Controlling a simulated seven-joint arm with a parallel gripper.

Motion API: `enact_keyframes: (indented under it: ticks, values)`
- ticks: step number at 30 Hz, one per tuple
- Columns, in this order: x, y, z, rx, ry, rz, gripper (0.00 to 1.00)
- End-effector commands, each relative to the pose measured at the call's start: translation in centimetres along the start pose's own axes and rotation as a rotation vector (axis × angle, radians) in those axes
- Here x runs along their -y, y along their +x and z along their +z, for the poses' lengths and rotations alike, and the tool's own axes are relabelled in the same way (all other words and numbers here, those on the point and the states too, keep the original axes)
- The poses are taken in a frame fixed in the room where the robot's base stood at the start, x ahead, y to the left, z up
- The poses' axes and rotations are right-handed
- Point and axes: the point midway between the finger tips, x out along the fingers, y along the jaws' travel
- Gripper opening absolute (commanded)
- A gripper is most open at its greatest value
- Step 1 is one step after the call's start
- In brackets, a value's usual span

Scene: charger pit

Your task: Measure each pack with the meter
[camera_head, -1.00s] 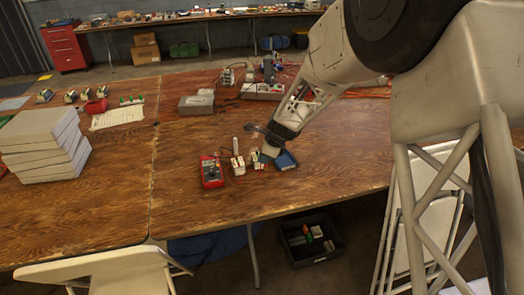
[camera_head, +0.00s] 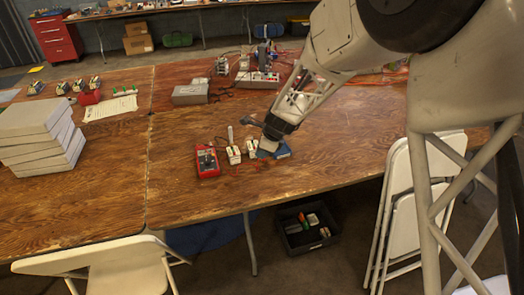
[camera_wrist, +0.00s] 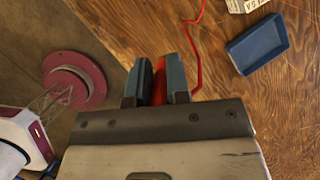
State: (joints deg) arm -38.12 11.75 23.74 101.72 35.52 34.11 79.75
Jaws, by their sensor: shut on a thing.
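My gripper (camera_head: 268,147) is low over the front table, its tips partly hidden in the head view. In the wrist view my gripper (camera_wrist: 158,82) is shut on a red probe (camera_wrist: 159,84), and a red lead (camera_wrist: 199,50) runs up beside it. The red meter (camera_head: 207,162) lies on the table left of my gripper. White packs (camera_head: 234,155) stand between the meter and my gripper; one pack (camera_wrist: 238,5) shows at the top of the wrist view, apart from my fingers. The meter's reading is too small to make out.
A blue tray (camera_head: 283,152) lies just right of my gripper and looks empty in the wrist view (camera_wrist: 258,44). A dark bin (camera_head: 307,240) with several small items is on the floor. Grey boxes (camera_head: 38,135) are stacked at left. The table's right front is clear.

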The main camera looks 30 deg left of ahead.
Motion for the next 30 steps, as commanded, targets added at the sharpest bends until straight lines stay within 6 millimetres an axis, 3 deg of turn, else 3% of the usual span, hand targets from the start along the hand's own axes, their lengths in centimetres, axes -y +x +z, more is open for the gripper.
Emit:
enact_keyframes:
  ticks: [8, 14, 30]
  values:
    - [0.2, 0.1, 0.3, 0.000, -0.002, 0.002, 0.00]
    - [1.6, 0.5, 1.8, -0.002, -0.010, 0.019, 0.00]
    - [8.8, 3.1, 11.1, -0.050, -0.049, 0.119, 0.00]
